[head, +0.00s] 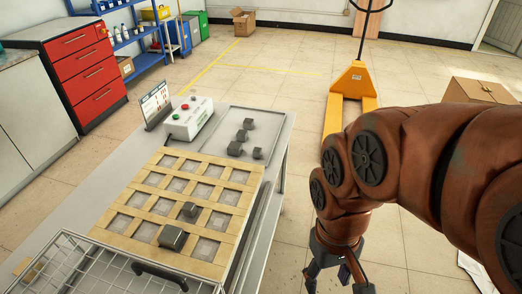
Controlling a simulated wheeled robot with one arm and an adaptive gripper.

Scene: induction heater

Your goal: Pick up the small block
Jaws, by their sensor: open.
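A wooden grid board (123,209) with square grey cells lies on the table. Two dark blocks are on it near its front: a smaller block (190,210) and, nearer, a larger block (172,237). More dark blocks (235,148) of small size lie in a shallow grey tray (222,115) behind the board. I cannot tell which one the task means. My gripper (332,277) is at the bottom, right of the table and apart from all blocks. It is open, points down and looks empty; its lower end is partly cut off by the frame edge.
A wire basket (88,262) with a dark handle (160,275) is at the table's front. A control box (189,119) with buttons and a small sign (155,104) stand at the back. A yellow pallet jack (350,84) and cardboard box (482,91) are beyond my arm.

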